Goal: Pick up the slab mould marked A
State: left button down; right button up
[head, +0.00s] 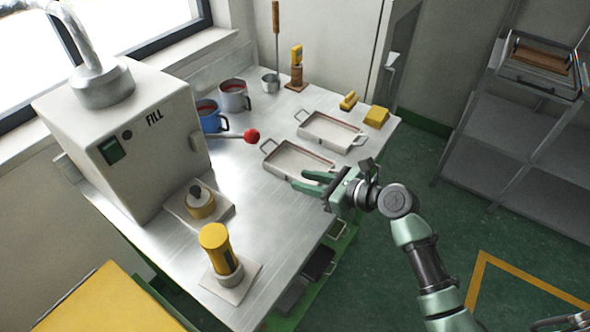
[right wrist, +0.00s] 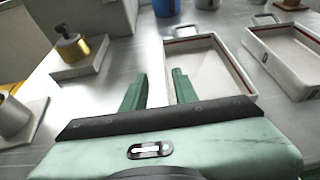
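Two shallow white rectangular moulds with looped end handles lie on the metal bench. The nearer mould (head: 296,159) is beside my right gripper; it also shows in the right wrist view (right wrist: 212,68). The farther mould (head: 331,131) lies behind it, and to its right in the right wrist view (right wrist: 288,60). I cannot read a letter A on either. My right gripper (head: 311,182) is open and empty, its fingers at the nearer mould's front side; they show apart in the right wrist view (right wrist: 158,88). I cannot tell whether they touch it. My left gripper is out of view.
The metal bench (head: 255,195) also bears a FILL machine (head: 140,140) with a red-knobbed lever (head: 251,135), blue and grey mugs, a yellow cylinder (head: 215,245), a brass piece on a plate (head: 200,203) and yellow blocks (head: 376,116). A grey shelf rack (head: 510,130) stands right.

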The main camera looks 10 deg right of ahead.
aim_at(287, 174)
jog(key=x, duration=0.7)
jog(key=shift+w+d+r, duration=0.15)
jog(key=shift+w+d, duration=0.15)
jog(key=shift+w, duration=0.05)
grip_shut()
dwell(1.0)
